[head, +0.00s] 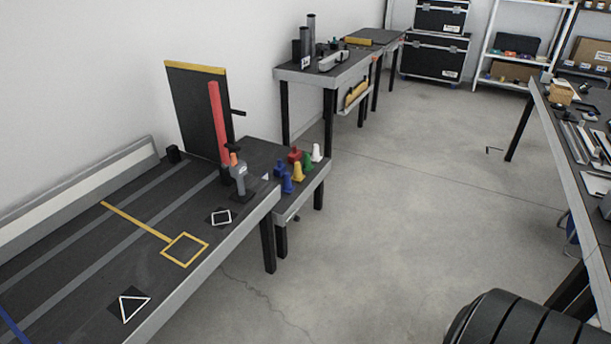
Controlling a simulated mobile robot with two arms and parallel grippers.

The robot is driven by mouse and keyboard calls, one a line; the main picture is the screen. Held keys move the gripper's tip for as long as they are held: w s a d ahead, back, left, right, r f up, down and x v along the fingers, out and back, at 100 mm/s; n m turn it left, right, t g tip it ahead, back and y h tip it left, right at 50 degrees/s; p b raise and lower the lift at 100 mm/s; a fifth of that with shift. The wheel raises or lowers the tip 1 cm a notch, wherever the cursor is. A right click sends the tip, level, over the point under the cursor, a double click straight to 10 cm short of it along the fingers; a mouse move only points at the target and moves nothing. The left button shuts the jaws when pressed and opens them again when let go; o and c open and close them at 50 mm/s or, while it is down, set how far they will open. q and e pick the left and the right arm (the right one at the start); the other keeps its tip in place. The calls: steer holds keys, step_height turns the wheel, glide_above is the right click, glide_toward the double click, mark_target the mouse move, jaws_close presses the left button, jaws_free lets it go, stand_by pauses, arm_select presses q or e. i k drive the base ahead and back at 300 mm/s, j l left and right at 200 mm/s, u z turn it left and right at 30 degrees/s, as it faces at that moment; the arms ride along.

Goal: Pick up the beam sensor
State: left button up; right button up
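A small grey upright device with an orange top (238,174) stands near the far right corner of the dark worktable (150,215). It may be the beam sensor, but it is too small to tell for certain. A tall red post (218,118) stands just behind it and partly overlaps it in the picture. Neither of my grippers is in view, and nothing touches the grey device.
Red, blue, yellow, green and white pieces (299,172) stand on a lower side table. A dark upright panel (190,95) rises behind the worktable. A bench with tools (590,130) lines the right. Open concrete floor (400,200) lies between. A black ribbed rounded object (525,322) fills the bottom right.

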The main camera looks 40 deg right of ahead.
mark_target(242, 193)
steer(key=z, duration=0.85)
steer(key=i+l, duration=0.5)
